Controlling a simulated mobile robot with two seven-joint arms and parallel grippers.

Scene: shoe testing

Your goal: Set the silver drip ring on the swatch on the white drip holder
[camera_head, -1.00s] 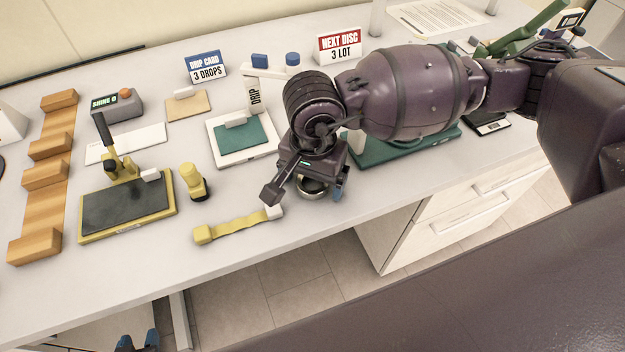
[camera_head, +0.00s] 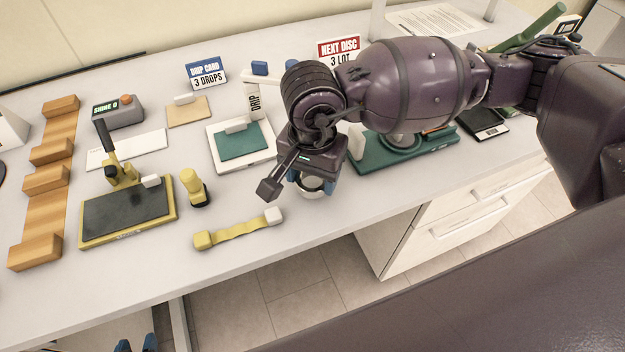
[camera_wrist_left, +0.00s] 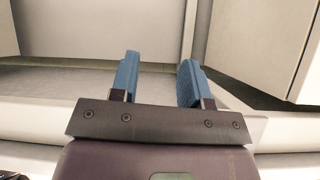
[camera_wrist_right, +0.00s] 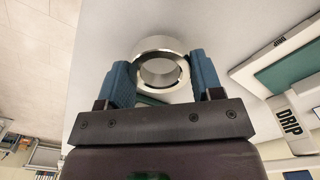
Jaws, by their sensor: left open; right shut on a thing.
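The silver drip ring (camera_wrist_right: 160,50) is between the blue fingers of my right gripper (camera_wrist_right: 161,82), which is shut on it. In the head view the ring (camera_head: 312,186) shows under my right gripper (camera_head: 312,188), near the table's front edge; its exact height above the table is unclear. The white drip holder (camera_head: 265,160), with a "DRIP" tag, lies left of the gripper. The green swatch (camera_head: 243,142) lies on it with a small pale block at its back edge. The holder also shows at the right of the right wrist view (camera_wrist_right: 252,72). My left gripper (camera_head: 137,346) is open and empty, low beyond the front edge.
A yellow strap (camera_head: 238,232) lies in front of the holder. A yellow stamp-like tool (camera_head: 194,188) and a yellow-framed black pad (camera_head: 128,210) are further left. A green tester base (camera_head: 400,158) stands right of my right gripper.

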